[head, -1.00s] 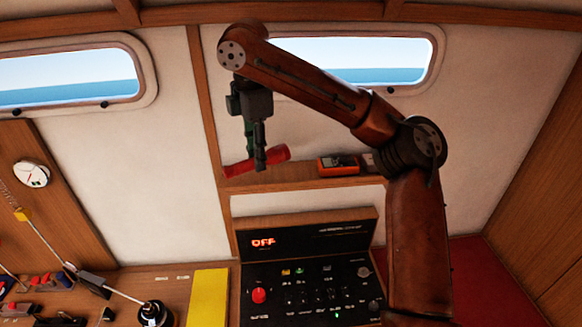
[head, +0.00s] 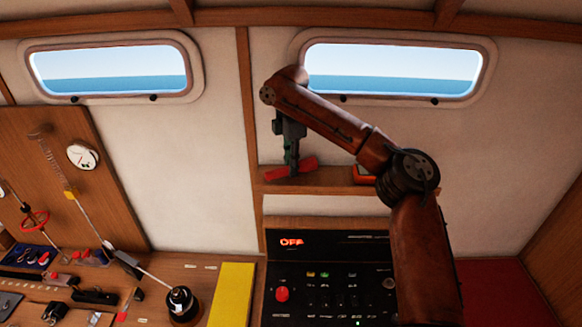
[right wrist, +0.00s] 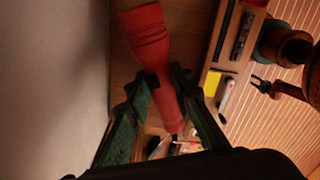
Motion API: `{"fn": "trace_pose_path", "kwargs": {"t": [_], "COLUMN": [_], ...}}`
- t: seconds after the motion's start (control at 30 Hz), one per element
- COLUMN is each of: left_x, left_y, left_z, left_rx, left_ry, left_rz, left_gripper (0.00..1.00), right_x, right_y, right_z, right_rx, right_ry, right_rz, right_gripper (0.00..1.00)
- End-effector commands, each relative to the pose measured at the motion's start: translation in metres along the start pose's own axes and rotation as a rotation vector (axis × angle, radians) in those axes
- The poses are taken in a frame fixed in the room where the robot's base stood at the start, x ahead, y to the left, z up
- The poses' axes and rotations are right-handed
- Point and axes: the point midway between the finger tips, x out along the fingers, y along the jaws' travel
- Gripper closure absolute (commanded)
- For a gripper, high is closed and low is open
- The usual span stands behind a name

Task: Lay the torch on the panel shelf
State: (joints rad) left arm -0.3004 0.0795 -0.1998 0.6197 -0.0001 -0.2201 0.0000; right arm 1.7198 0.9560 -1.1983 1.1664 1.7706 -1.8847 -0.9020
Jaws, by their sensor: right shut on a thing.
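The red torch (head: 276,174) is in my right gripper (head: 293,172), which is shut around its middle. The torch lies across the fingers, slightly tilted in the head view, at the left end of the wooden panel shelf (head: 335,189). I cannot tell whether it touches the shelf. In the right wrist view the torch (right wrist: 148,38) runs between the green fingers (right wrist: 160,92), with wood behind it. My left gripper (right wrist: 262,85) shows small and dark at the right of that view, its prongs apart and empty. It is outside the head view.
A red-and-black device (head: 364,175) sits farther right on the shelf, partly behind my right arm. Below is a black control panel (head: 325,270) reading OFF. A yellow strip (head: 232,290) and several tools lie on the bench to the left. The shelf between torch and device looks clear.

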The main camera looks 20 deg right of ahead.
Motion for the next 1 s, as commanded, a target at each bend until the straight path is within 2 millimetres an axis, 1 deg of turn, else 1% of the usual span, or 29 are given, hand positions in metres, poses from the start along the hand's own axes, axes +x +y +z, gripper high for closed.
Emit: {"fn": "trace_pose_path", "kwargs": {"t": [0.03, 0.13, 0.47, 0.5, 0.73, 1.0], "left_x": [-0.0029, -0.0035, -0.0046, -0.0046, -0.0041, -0.0038], "left_y": [0.0000, 0.0000, 0.0001, 0.0001, 0.0001, 0.0001], "left_z": [-0.0006, -0.0009, -0.0015, -0.0015, -0.0015, -0.0015], "left_rx": [0.000, 0.000, 0.000, 0.000, 0.000, 0.000], "left_ry": [0.001, 0.001, 0.002, 0.002, 0.002, 0.002], "left_rz": [0.000, 0.000, 0.000, 0.000, 0.000, 0.000], "left_gripper": [0.60, 0.60, 0.60, 0.60, 0.60, 0.60], "right_x": [0.0042, 0.0102, 0.0134, 0.0139, 0.0140, 0.0136], "right_y": [-0.0001, 0.0002, 0.0000, 0.0000, -0.0001, 0.0000], "right_z": [0.0008, 0.0006, -0.0001, -0.0003, 0.0001, 0.0001], "right_rx": [0.000, 0.001, 0.000, 0.000, 0.001, 0.001], "right_ry": [-0.001, 0.001, 0.001, 0.001, 0.001, 0.001], "right_rz": [0.001, 0.002, 0.001, 0.001, 0.001, 0.001], "right_gripper": [1.00, 1.00, 1.00, 0.78, 0.62, 0.62]}}
